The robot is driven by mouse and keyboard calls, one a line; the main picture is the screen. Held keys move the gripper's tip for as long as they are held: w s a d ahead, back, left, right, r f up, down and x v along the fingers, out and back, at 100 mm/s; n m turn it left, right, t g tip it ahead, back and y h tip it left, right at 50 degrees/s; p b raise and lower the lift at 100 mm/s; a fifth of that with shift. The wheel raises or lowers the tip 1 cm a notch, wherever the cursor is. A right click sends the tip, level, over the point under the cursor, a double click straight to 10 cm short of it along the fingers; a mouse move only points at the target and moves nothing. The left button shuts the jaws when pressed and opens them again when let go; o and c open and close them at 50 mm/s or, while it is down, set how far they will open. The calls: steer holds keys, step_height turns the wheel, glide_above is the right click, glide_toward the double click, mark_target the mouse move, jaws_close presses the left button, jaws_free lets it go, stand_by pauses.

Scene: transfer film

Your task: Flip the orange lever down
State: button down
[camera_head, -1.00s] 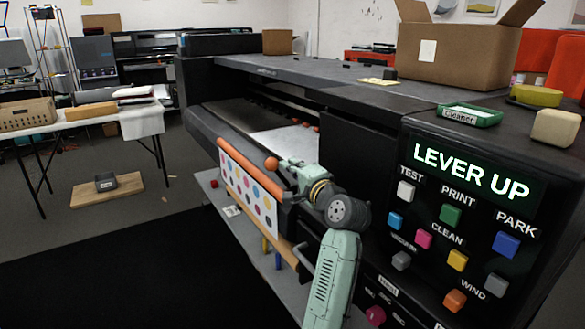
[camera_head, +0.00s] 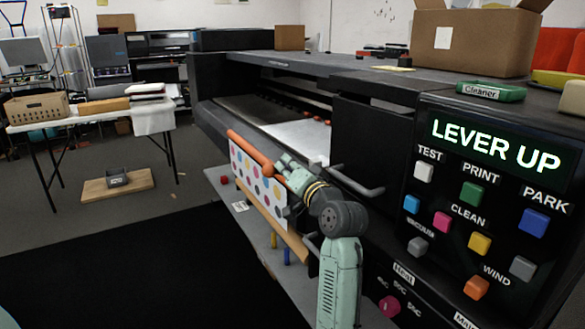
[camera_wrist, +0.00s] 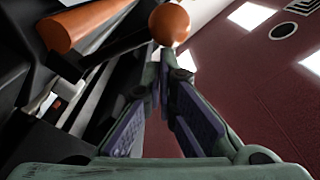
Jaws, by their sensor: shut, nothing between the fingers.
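The orange lever shows as a round orange ball knob (camera_head: 268,168) at the front of the black printer, beside an orange roller. In the wrist view the knob (camera_wrist: 169,24) sits at the end of a dark rod, just beyond the fingertips. My gripper (camera_head: 282,167) is right behind the knob in the head view. In the wrist view my gripper (camera_wrist: 162,68) has its fingertips drawn together with nothing between them. I cannot tell whether they touch the knob. The display (camera_head: 495,145) on the printer reads "LEVER UP".
The orange roller (camera_wrist: 82,24) lies left of the knob in the wrist view. A sheet with coloured dots (camera_head: 257,187) hangs below it. A grey handle (camera_head: 355,182) juts out beside my arm. Labelled buttons cover the right panel.

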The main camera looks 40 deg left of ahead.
steer(key=shift+s+a+f+n+b, duration=0.15)
steer(key=shift+s+f+n+b, duration=0.15)
steer(key=shift+f+n, duration=0.2)
steer(key=shift+s+a+f+n+b, duration=0.1)
steer(key=shift+s+f+n+b, duration=0.2)
steer(key=shift+f+n, duration=0.2)
stand_by(0.3)
